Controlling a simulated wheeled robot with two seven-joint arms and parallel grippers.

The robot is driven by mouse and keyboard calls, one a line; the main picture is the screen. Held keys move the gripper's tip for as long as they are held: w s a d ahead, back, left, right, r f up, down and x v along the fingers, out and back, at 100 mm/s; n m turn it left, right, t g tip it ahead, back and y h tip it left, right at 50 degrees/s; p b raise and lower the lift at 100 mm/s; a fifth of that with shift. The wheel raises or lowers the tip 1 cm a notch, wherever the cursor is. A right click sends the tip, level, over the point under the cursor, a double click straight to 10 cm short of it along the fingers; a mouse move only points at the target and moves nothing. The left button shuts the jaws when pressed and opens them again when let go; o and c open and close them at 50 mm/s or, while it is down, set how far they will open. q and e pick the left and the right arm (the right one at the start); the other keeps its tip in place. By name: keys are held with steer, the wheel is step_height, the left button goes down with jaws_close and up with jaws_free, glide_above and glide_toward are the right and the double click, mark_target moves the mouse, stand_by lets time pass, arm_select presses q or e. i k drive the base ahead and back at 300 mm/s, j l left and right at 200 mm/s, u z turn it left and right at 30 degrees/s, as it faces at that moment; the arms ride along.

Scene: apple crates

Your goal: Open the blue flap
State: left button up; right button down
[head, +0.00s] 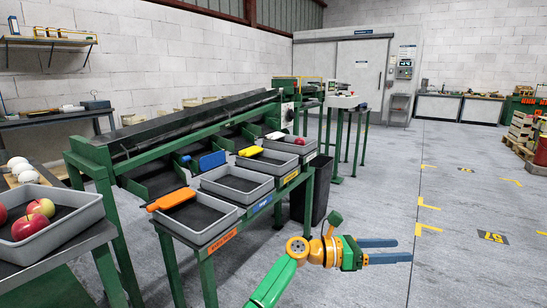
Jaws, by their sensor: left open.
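The blue flap (212,161) sits at the lower end of a chute on the green sorting machine, left of centre. It stands tilted above the back edge of the grey tray (237,200) that carries a blue label. An orange flap (172,199) is nearer, a yellow flap (250,151) and a white flap (275,135) are farther along the row. My left gripper (387,250) is open and empty, over the floor to the right of the tray stand. Its fingers point right, away from the blue flap and well apart from it. My right gripper is not in view.
A grey crate with apples (78,231) stands at the lower left. Other grey trays line the green stand; the far one holds a red apple (299,141). A dark bin (318,185) stands beside the stand. The floor to the right (470,200) is clear.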

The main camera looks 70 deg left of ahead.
mark_target(210, 162)
steer(key=z, duration=0.5)
steer(key=j+z, duration=0.15)
steer(key=z, duration=0.8)
steer(key=j+z, duration=0.1)
steer(key=z, duration=0.4)
steer(key=k+z, duration=0.1)
steer(key=z, duration=0.35)
steer(key=k+j+z, duration=0.3)
steer(key=k+z, duration=0.3)
steer(key=k+u, duration=0.15)
steer(key=u, duration=0.35)
steer(key=k+u, duration=0.1)
steer(key=u, duration=0.4)
steer(key=k+j+u, duration=0.1)
steer(key=u, duration=0.85)
steer(key=j+u, duration=0.15)
steer(key=u, duration=0.35)
steer(key=j+u, duration=0.1)
steer(key=u, duration=0.35)
steer(key=j+u, duration=0.1)
steer(key=u, duration=0.85)
steer(key=j+u, duration=0.15)
steer(key=u, duration=0.35)
steer(key=j+u, duration=0.35)
steer(key=u, duration=0.2)
steer(key=i+l, duration=0.05)
